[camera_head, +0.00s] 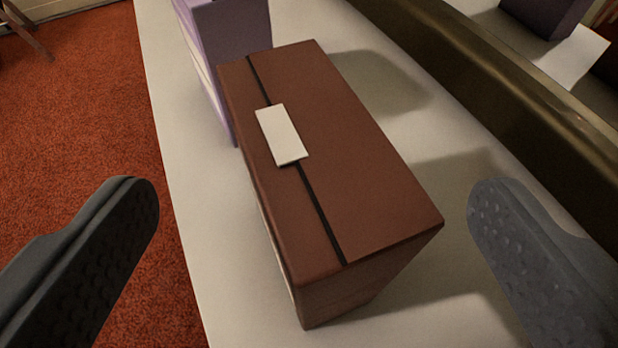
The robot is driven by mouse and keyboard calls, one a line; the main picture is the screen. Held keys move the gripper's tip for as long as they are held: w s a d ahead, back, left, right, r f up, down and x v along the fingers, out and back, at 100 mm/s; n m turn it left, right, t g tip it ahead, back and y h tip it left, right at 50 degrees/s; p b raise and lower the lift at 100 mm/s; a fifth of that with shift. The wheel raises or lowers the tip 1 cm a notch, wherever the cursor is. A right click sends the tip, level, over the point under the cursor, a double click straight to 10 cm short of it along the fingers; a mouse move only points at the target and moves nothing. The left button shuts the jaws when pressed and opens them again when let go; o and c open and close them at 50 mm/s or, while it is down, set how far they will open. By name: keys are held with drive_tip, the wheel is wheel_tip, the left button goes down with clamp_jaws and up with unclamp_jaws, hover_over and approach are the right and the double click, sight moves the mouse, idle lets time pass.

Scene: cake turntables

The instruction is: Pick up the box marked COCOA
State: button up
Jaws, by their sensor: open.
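A brown box (355,155) stands on a white surface in the middle of the view. A dark line runs along its top, with a blank-looking white label (282,134) across it. No COCOA marking is readable; its left side shows only as a thin pale sliver. My gripper (315,220) is open and empty. Its left finger is left of the box and its right finger is right of it, both apart from the box and nearer to the camera.
A purple box (232,40) stands just behind the brown box, at its far left. A dark gold-brown frame edge (500,95) runs along the right of the white surface (180,190). Red carpet (85,110) lies to the left.

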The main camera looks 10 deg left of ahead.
sight(316, 159)
drive_tip(key=x, duration=0.4)
drive_tip(key=shift+w+f+b, duration=0.2)
drive_tip(key=shift+w+b, duration=0.1)
clamp_jaws()
drive_tip(key=shift+r, duration=0.1)
